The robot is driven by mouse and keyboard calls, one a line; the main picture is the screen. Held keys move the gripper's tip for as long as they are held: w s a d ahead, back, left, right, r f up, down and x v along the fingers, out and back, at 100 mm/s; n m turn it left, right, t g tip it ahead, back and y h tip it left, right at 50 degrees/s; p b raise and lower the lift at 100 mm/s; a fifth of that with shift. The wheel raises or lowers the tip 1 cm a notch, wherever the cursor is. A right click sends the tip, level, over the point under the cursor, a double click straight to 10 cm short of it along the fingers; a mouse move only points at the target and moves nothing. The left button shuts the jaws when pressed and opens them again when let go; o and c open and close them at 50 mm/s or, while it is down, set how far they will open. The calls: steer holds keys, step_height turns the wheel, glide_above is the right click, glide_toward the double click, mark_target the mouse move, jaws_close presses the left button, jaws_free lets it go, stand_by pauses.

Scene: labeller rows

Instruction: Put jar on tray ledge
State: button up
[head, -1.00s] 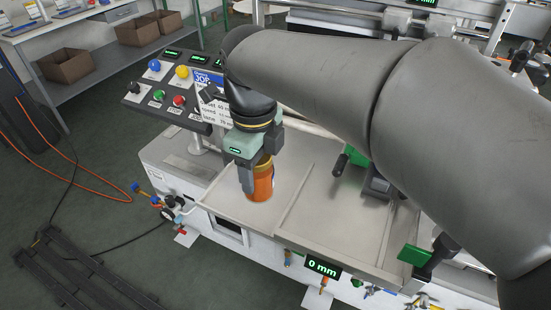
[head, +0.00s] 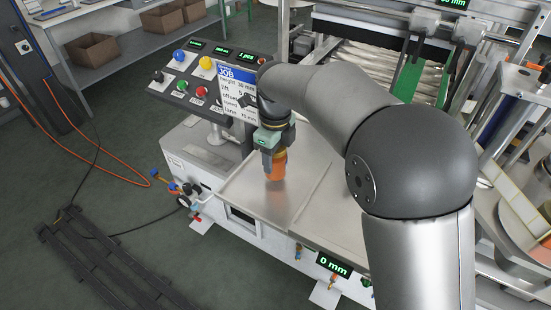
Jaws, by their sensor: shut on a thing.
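An orange jar (head: 277,168) is held upright in my gripper (head: 270,160), whose fingers are shut around its upper part. The gripper points down over the left section of the metal tray ledge (head: 241,187). The jar is above this section, and a faint orange reflection shows below it on the metal. I cannot tell whether its base touches the ledge. The gripper partly hides the jar's top and left side.
A control panel (head: 205,82) with buttons and a job sheet (head: 236,92) stands just behind my gripper. A raised divider (head: 312,190) splits the ledge. The ledge around the jar is bare. A 0 mm display (head: 333,265) is on the front edge.

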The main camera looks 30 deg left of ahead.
steer(key=shift+f, duration=0.75)
steer(key=shift+f, duration=0.1)
steer(key=o, duration=1.2)
steer(key=shift+s+f, duration=0.1)
step_height(320, 180, up, 12)
steer(key=shift+r, duration=0.2)
